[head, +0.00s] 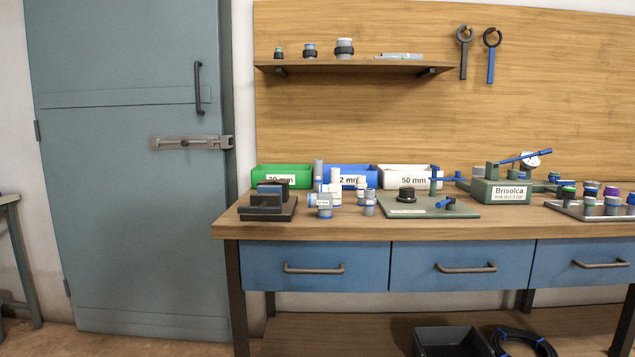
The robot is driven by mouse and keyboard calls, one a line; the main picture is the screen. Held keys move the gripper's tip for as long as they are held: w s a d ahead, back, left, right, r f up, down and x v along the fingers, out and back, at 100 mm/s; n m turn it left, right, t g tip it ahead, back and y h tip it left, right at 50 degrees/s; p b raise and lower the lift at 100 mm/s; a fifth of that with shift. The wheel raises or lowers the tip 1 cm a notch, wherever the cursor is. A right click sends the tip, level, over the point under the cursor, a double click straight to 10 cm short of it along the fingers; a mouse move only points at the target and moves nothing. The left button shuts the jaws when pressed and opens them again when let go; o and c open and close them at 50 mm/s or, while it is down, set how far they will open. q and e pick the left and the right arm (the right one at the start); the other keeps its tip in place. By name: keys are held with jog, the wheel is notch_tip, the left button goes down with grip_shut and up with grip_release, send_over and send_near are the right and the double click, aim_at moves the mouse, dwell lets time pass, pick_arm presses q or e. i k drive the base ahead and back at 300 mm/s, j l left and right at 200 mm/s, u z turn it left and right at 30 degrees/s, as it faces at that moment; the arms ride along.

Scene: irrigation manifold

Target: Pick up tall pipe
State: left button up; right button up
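A tall, narrow grey pipe (318,173) stands upright on the workbench (450,228), left of its middle, in the head view. It rises above the fittings near it, and its lower end is hidden behind them. A paler upright pipe (335,178) stands close to its right and looks a little shorter. A grey tee-shaped fitting (324,210) with blue on it stands in front of them. Small grey fittings (369,203) stand to the right. Neither of my grippers shows in this view.
Green (265,177), blue (371,172) and white (408,172) bins line the back. A dark vise-like block (268,208) stands left of the pipes, a green plate (430,210) right. The Brisolca device (500,190) is farther right. A shelf (350,67) hangs above.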

aim_at(318, 163)
jog(key=j, duration=0.4)
jog(key=i+j, duration=0.1)
jog(key=j, duration=0.3)
jog(key=u, duration=0.5)
jog(key=l+u, duration=0.7)
jog(key=u, duration=0.15)
jog(key=k+l+u, duration=0.15)
jog(key=l+u, duration=0.3)
jog(key=j, duration=0.1)
